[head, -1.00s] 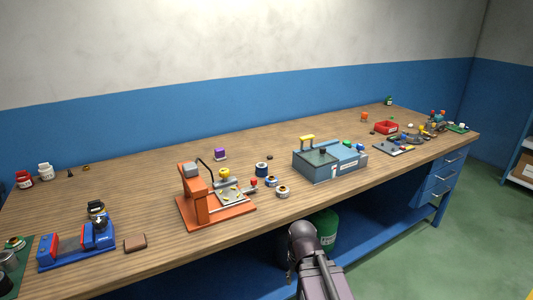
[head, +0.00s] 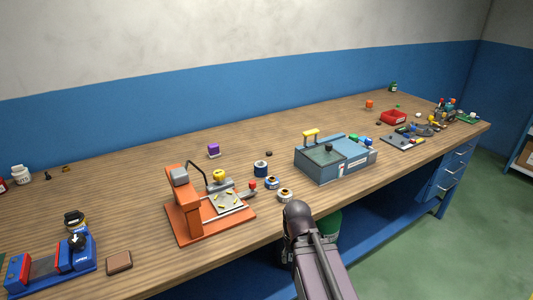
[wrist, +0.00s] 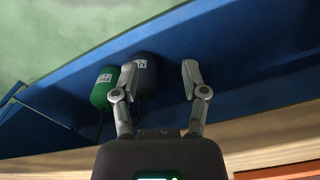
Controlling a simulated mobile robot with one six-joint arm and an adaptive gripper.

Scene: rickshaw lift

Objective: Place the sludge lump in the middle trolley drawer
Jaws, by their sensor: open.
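My gripper (wrist: 158,82) is open and empty in the wrist view, its two grey fingers spread apart in front of the blue under-bench area. In the head view my dark arm reaches up at the bottom centre, by the bench's front edge, and the fingers are hidden. I cannot pick out a sludge lump for sure. A brown block (head: 119,262) lies on the bench at the front left, and a small dark lump (head: 269,153) lies near the middle. No trolley shows. Blue drawers (head: 452,168) sit under the bench's right end, closed.
The wooden bench (head: 120,205) carries an orange machine (head: 187,210), a blue vise (head: 72,255), a grey-blue box (head: 335,165) and a red tray (head: 393,117). A green canister (wrist: 103,88) and a dark canister (wrist: 147,70) stand below. Green floor at right is clear.

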